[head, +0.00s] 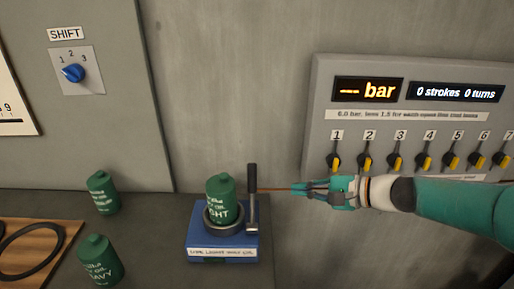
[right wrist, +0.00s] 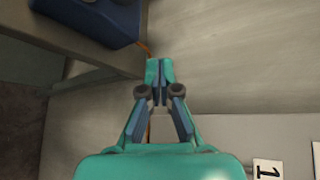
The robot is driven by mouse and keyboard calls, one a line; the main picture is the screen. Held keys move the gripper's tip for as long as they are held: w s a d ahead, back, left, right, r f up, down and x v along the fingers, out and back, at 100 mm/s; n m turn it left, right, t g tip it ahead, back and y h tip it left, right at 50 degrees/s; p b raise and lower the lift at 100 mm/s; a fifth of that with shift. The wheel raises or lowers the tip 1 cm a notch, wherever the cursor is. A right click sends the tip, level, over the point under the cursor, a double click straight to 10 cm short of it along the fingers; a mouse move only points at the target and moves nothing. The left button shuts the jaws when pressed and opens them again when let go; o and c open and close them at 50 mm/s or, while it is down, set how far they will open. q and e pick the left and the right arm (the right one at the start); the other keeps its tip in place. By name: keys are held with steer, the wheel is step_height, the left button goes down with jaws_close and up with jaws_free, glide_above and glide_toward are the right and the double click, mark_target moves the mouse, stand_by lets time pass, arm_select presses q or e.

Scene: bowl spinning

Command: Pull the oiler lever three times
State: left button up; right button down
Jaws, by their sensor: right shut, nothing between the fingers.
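The oiler is a blue box (head: 222,245) with a grey ring on top, at the edge of the grey bench. A green can marked "...GHT" (head: 221,193) stands upright in the ring. The oiler lever (head: 252,195) has a black handle and stands upright at the box's right side. My right gripper (head: 296,189) is shut and empty, to the right of the lever and apart from it. A thin orange-brown line runs between gripper and lever. The right wrist view shows the closed fingers (right wrist: 159,72) and part of the blue box (right wrist: 98,18). My left gripper is not in view.
Two more green cans, one at the back (head: 103,193) and one marked "...AVY" (head: 100,262), stand left of the oiler. A wooden board (head: 62,240) holds a black ring. The wall panel (head: 420,130) has several yellow-tipped valves and reads "0 strokes 0 turns". A blue SHIFT knob (head: 74,72) is upper left.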

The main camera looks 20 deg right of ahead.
mark_target(252, 198)
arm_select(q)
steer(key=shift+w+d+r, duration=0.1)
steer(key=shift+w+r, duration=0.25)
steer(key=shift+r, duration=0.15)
arm_select(e)
steer(key=r, duration=0.4)
steer(key=shift+w+d+t, duration=0.25)
steer(key=shift+d+t, duration=0.05)
steer(key=shift+t, duration=0.1)
steer(key=shift+a, duration=0.1)
arm_select(q)
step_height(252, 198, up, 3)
steer(key=p, duration=0.3)
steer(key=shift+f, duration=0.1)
arm_select(e)
steer(key=w+a+f, duration=0.1)
steer(key=w+a, duration=0.3)
steer(key=a, duration=0.4)
steer(key=shift+a, duration=0.25)
